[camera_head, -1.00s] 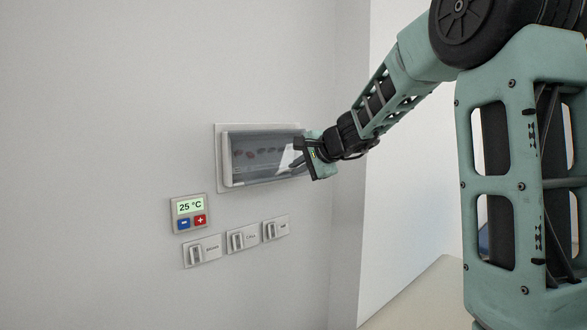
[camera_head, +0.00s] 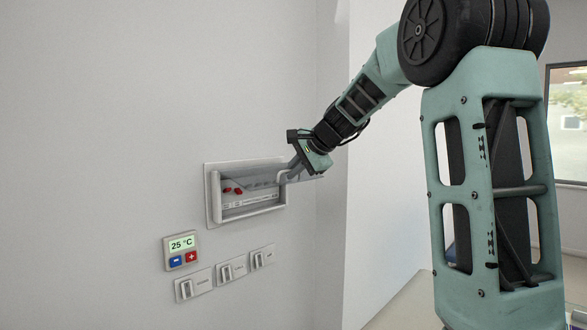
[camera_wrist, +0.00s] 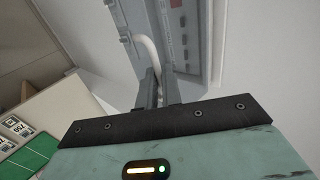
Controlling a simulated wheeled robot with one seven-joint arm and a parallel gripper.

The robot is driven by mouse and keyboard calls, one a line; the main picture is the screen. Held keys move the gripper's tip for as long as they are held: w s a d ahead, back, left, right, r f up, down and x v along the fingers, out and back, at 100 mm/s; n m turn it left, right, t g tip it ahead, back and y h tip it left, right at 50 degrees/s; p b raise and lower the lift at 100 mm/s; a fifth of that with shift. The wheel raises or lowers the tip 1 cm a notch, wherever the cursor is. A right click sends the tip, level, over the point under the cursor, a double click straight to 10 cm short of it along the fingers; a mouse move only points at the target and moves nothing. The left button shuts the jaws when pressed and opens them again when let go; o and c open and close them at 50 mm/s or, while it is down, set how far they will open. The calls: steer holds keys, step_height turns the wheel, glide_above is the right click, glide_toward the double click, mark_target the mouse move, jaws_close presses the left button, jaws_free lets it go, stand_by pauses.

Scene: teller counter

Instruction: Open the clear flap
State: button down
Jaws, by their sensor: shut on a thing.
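The clear flap (camera_head: 264,181) belongs to a white-framed breaker box (camera_head: 212,214) on the wall. Red switches (camera_head: 233,190) show inside the box. My gripper hides part of the flap's right side.
Below the box are a thermostat (camera_head: 181,250) reading 25 °C and a row of three switches, including the left one (camera_head: 193,285). A wall corner stands just right of the box. The wall left of the box is bare.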

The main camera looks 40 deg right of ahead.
steer(key=r+g, duration=0.1)
steer(key=r+p, duration=0.1)
steer(key=w+r+g+p, duration=0.1)
steer(key=shift+a+r+g, duration=0.2)
steer(key=shift+a+g, duration=0.05)
steer(key=shift+g, duration=0.05)
steer(key=shift+w+r+g, duration=0.35)
steer(key=shift+r+g, duration=0.25)
steer(key=shift+g, duration=0.05)
steer(key=shift+w+r+g, duration=0.3)
steer(key=shift+r+g, duration=0.35)
steer(key=shift+g, duration=0.05)
steer(key=shift+w+r+g, duration=0.35)
steer(key=shift+r+g, duration=0.25)
steer(key=shift+g, duration=0.05)
steer(key=shift+a, duration=0.1)
steer(key=c, duration=1.7)
jaws_free()
steer(key=shift+c, duration=0.2)
steer(key=shift+o, duration=0.9)
steer(key=shift+w+f, duration=0.1)
steer(key=shift+w, duration=0.15)
steer(key=shift+s, duration=0.1)
steer(key=shift+s+r, duration=0.15)
steer(key=shift+r, duration=0.05)
